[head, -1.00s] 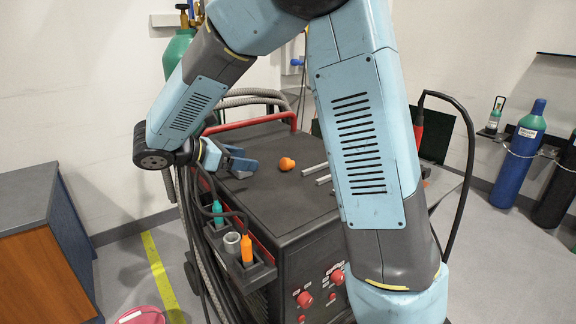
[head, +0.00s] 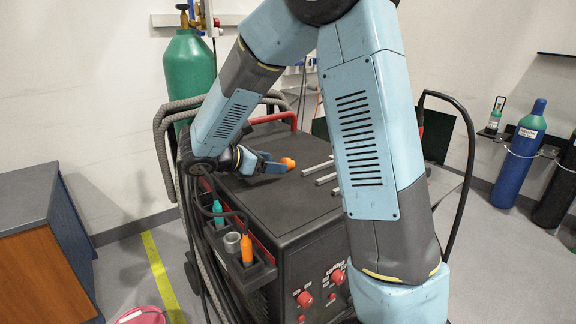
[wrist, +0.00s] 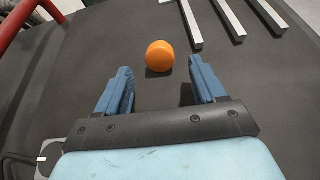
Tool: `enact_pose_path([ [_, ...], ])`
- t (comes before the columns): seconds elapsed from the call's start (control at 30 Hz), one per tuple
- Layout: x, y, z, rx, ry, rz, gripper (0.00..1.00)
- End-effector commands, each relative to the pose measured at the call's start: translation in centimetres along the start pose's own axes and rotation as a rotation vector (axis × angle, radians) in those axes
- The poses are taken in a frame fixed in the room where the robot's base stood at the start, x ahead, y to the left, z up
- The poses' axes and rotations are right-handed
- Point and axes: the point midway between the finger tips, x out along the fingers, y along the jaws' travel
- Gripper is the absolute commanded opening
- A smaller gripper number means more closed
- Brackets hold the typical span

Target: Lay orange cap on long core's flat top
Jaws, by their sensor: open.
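The orange cap (wrist: 159,56) lies on the dark top of the machine. In the wrist view it looks like a short round piece just beyond the fingertips, roughly centred between them. My gripper (wrist: 160,70) is open and empty, its two blue fingers pointing at the cap. In the head view the gripper (head: 272,166) is low over the machine top, close beside the cap (head: 288,162). I cannot pick out a long core with a flat top for sure.
Pale metal bars (wrist: 190,26) lie on the machine top (head: 290,205) beyond the cap to the right; they also show in the head view (head: 318,168). A red rail (wrist: 16,22) edges the far left. A holder with teal and orange-handled tools (head: 247,252) hangs on the side.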

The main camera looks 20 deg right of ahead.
Motion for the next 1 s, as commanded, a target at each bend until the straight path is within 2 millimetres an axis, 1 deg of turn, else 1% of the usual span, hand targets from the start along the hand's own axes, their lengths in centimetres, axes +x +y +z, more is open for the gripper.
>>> enact_pose_path([
  [0.03, 0.8, 0.0, 0.1, 0.0, 0.0, -0.003, 0.69],
  [0.1, 1.7, 0.0, 0.1, 0.001, 0.001, -0.003, 0.69],
  [0.23, 3.1, 0.0, 0.1, 0.001, 0.0, -0.002, 0.69],
  [0.37, 3.7, 0.0, 0.1, 0.0, 0.001, -0.001, 0.69],
  [0.57, 3.7, 0.0, 0.1, 0.001, 0.001, 0.0, 0.69],
  [1.0, 3.7, 0.0, 0.1, 0.001, 0.001, -0.001, 0.28],
])
